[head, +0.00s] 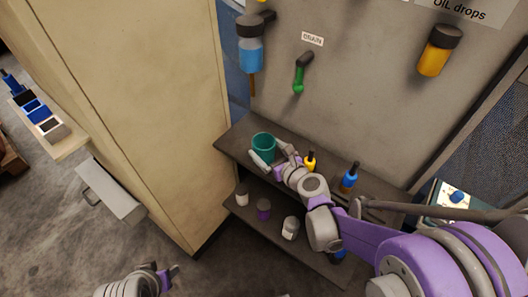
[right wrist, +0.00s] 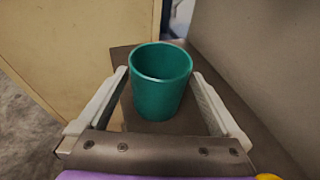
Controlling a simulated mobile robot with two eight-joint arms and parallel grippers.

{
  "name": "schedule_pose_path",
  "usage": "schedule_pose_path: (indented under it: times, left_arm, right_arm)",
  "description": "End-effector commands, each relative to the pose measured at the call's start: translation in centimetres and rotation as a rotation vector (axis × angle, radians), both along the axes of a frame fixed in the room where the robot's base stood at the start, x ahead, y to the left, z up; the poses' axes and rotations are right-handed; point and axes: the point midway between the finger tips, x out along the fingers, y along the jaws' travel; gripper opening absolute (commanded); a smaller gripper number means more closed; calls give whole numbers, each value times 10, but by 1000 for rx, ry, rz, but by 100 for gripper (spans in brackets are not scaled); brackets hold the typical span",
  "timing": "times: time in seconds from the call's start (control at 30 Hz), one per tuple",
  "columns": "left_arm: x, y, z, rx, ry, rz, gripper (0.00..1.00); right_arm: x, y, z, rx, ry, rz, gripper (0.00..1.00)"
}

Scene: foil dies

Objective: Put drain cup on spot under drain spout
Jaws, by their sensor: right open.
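The teal drain cup (head: 264,143) stands upright near the left end of the upper shelf. My right gripper (head: 272,157) is open at the cup. In the right wrist view the cup (right wrist: 160,95) sits between the two spread fingers, with a gap visible on each side. The drain spout (head: 299,77), with a green lower end, sticks out of the grey panel under a small drain label (head: 312,39), above and right of the cup. I cannot make out the spot under it. My left gripper (head: 168,274) is low at the bottom edge, away from the shelf; its jaws are unclear.
On the upper shelf (head: 233,137), a yellow bottle (head: 310,162) and a blue bottle (head: 349,178) stand right of the cup. Small containers stand on the lower shelf (head: 262,228). A tall beige cabinet (head: 150,100) is close on the left. Blue and yellow oilers hang above.

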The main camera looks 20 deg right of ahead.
Motion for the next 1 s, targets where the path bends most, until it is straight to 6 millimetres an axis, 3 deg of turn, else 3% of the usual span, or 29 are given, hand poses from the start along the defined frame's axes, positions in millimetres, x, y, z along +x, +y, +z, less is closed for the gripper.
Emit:
schedule_pose_path:
  times: [0.4, 0.7, 1.0]
  left_arm:
    - [0, 0, -1, 0, 0, 0, 50]
    - [0, 0, -1, 0, 0, 0, 50]
    - [0, 0, -1, 0, 0, 0, 50]
  right_arm:
    - [47, 15, -10, 0, 0, 2, 100]
    - [50, 16, -11, -2, 0, 2, 98]
    - [50, 16, -11, -2, 0, 2, 44]
